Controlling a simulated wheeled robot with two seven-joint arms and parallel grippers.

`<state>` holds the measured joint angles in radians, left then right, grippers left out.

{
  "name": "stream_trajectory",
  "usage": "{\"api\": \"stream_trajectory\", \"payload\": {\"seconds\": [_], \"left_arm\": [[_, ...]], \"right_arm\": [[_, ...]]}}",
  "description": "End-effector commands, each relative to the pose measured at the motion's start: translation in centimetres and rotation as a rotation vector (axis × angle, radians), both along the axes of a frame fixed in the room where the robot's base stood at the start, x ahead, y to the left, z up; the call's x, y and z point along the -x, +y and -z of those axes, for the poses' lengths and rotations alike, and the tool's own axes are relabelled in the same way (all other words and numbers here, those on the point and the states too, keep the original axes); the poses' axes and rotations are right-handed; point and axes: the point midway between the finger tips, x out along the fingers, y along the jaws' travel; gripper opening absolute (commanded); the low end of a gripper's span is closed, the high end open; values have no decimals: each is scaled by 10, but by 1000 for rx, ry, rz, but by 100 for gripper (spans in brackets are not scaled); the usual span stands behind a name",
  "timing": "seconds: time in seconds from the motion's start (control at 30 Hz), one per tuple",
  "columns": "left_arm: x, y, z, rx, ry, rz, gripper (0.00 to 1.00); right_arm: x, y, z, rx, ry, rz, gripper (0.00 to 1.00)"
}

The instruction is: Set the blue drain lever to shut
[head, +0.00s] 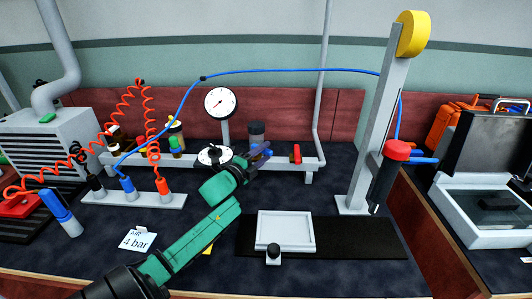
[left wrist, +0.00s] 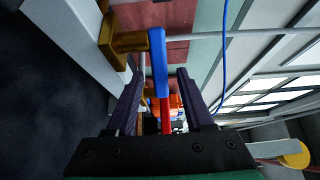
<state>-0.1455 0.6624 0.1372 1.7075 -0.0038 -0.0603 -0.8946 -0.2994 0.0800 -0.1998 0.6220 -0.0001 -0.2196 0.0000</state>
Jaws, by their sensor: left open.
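The blue drain lever (left wrist: 158,62) shows in the left wrist view, joined to a brass valve fitting (left wrist: 125,40). It lies in the gap between my left gripper's two dark fingers, and I see no clear contact. My left gripper (head: 264,153) is open; in the left wrist view its fingers (left wrist: 156,76) stand on either side of the lever. In the head view the gripper is at the grey manifold rail (head: 225,164), and it largely hides the lever there. My right gripper is not in view.
A red lever (head: 296,153) stands just right of the gripper on the rail. A dial gauge (head: 220,102) rises behind my wrist. A white tray (head: 285,231) on a black mat lies in front. A grey post (head: 376,125) stands at right, with a blue hose (head: 290,70) above.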

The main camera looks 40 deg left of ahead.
Motion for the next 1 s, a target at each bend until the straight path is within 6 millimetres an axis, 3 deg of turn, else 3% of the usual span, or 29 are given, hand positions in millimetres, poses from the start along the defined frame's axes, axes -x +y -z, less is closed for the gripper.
{"api": "stream_trajectory", "payload": {"seconds": [0.1,0.37,0.5,0.53,1.0], "left_arm": [[-12,1,-1,-1,-1,0,52],[-14,1,0,-1,0,0,52],[-14,1,0,-1,0,0,3],[-14,1,0,0,0,0,0],[-14,1,0,0,0,1,0]], "right_arm": [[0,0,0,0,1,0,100],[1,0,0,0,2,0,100],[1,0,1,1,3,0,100],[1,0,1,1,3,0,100],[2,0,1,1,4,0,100]]}}
